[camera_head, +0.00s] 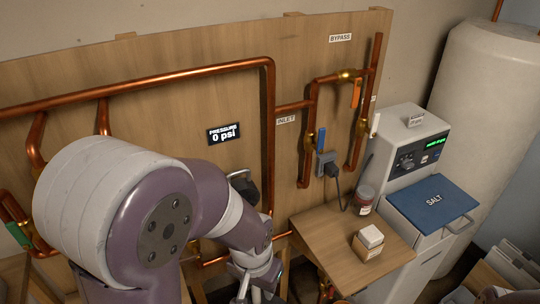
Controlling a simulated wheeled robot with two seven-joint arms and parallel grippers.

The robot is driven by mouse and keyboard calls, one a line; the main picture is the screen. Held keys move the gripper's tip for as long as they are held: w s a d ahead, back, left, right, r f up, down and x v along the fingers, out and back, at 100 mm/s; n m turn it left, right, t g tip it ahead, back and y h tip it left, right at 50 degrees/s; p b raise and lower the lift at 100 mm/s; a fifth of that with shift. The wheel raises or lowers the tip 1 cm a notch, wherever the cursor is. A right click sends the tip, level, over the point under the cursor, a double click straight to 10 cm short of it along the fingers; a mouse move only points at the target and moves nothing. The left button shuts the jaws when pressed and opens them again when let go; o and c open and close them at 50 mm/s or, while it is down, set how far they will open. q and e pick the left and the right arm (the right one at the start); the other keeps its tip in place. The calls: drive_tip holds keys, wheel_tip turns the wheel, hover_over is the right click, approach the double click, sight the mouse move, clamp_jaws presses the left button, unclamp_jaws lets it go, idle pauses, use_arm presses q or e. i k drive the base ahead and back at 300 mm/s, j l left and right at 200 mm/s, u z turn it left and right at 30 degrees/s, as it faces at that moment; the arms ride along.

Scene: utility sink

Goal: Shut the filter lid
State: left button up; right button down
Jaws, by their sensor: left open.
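A dark curved part (243,187) shows on the wooden board just behind my left forearm. It may be the filter lid, but my arm covers much of it, and I cannot tell whether it is raised or down. The filter body is not clearly visible. My left gripper (254,284) is at the bottom centre, below the dark part and in front of the board. It is open, its fingers point down, and I see nothing held. My right gripper is not in view.
Copper pipes (268,120) run across the board around my arm. A softener with a blue SALT lid (434,203) stands farther right. A pressure display (223,134) reads 0 psi.

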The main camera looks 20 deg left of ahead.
sight(246, 188)
drive_tip(key=i+l+u, duration=0.15)
drive_tip(key=u, duration=0.25)
drive_tip(key=i+l+u, duration=0.15)
drive_tip(key=u, duration=0.2)
drive_tip(key=i+l+u, duration=0.15)
drive_tip(key=l+u, duration=0.25)
drive_tip(key=j, duration=0.1)
